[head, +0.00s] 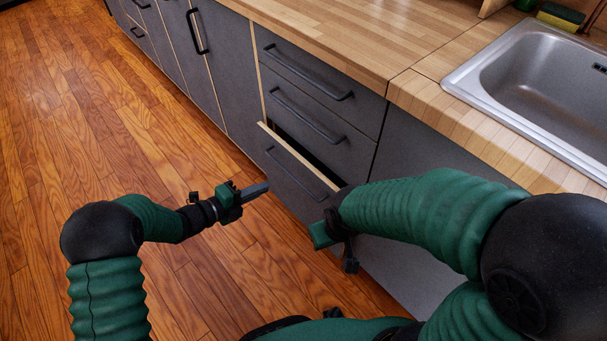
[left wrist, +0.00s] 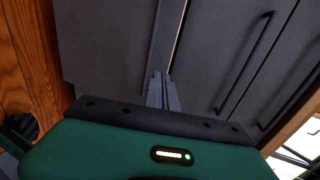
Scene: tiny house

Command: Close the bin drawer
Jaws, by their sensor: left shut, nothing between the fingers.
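The bin drawer (head: 292,178) is the lowest dark grey front with a black bar handle in the head view. It stands partly open, with its pale top edge and a dark gap behind it showing. Its right end is hidden behind my right arm. My left gripper (head: 265,188) is shut and empty, in front of the drawer's left part and pointing towards it. In the left wrist view its shut fingers (left wrist: 162,92) point at grey fronts; contact cannot be told. My right gripper (head: 333,240) is low before the drawer's right side, its fingers not clearly visible.
Two drawers (head: 315,95) above are shut, with black bar handles. A wooden counter (head: 340,35) and a steel sink (head: 540,75) lie above and to the right. More grey cabinets (head: 170,45) run to the left. The wooden floor (head: 90,120) is clear on the left.

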